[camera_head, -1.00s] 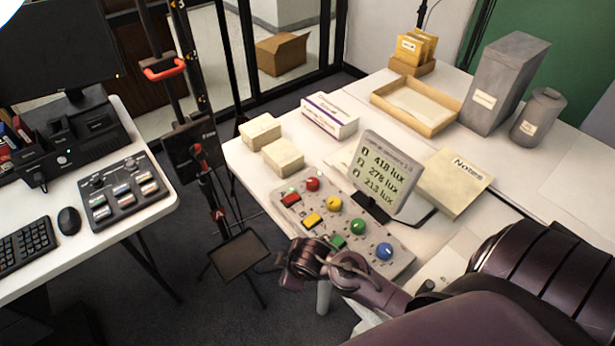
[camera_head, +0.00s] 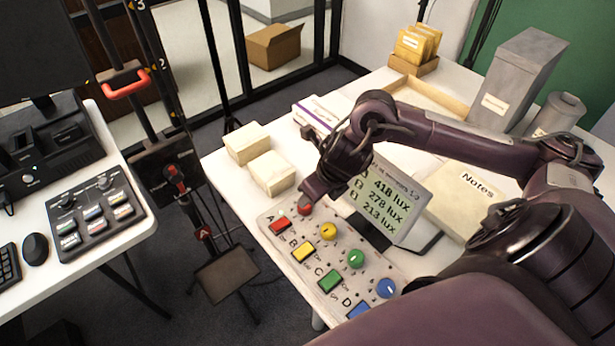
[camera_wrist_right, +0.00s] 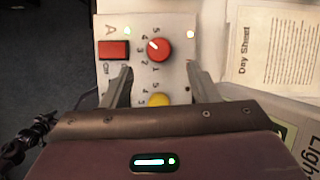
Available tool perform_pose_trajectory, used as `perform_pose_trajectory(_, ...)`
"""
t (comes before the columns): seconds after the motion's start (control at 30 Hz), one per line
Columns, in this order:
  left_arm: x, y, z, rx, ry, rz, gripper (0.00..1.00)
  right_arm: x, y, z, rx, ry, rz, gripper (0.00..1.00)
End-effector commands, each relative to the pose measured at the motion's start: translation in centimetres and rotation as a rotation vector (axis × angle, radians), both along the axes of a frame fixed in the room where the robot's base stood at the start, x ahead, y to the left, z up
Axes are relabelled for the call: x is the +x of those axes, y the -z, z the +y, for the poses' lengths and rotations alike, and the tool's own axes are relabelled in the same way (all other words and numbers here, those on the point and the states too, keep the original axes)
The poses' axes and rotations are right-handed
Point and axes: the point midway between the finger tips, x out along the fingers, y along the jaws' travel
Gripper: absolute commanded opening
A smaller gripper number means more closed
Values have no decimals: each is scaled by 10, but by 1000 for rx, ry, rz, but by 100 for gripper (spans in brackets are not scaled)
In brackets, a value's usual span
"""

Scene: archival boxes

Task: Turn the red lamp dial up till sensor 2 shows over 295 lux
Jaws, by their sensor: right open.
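The red lamp dial (camera_head: 305,209) is at the far end of the control panel (camera_head: 290,240), beside the red switch marked A (camera_head: 281,225). In the right wrist view the red dial (camera_wrist_right: 159,49) has a white pointer line towards its upper left, with numbers around it. My right gripper (camera_head: 309,197) is above the red dial in the head view. In the right wrist view its two fingers (camera_wrist_right: 151,75) are apart and empty, with the dial just beyond the tips. The display (camera_head: 388,200) reads 418, 278 and 213 lux; the middle line is 278. My left gripper is not seen.
Yellow (camera_head: 328,231), green (camera_head: 355,259) and blue (camera_head: 386,288) dials line the panel.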

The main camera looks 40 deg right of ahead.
Motion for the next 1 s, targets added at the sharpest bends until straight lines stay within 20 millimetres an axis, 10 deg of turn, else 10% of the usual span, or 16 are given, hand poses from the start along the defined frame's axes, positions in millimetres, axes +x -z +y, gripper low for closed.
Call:
perform_pose_trajectory(0.43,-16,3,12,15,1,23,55,24,60,4,2,3,2,55)
perform_pose_trajectory(0.83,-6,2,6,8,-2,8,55,28,70,4,0,2,0,55)
perform_pose_trajectory(1.0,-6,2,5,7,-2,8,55,28,70,4,0,3,0,35)
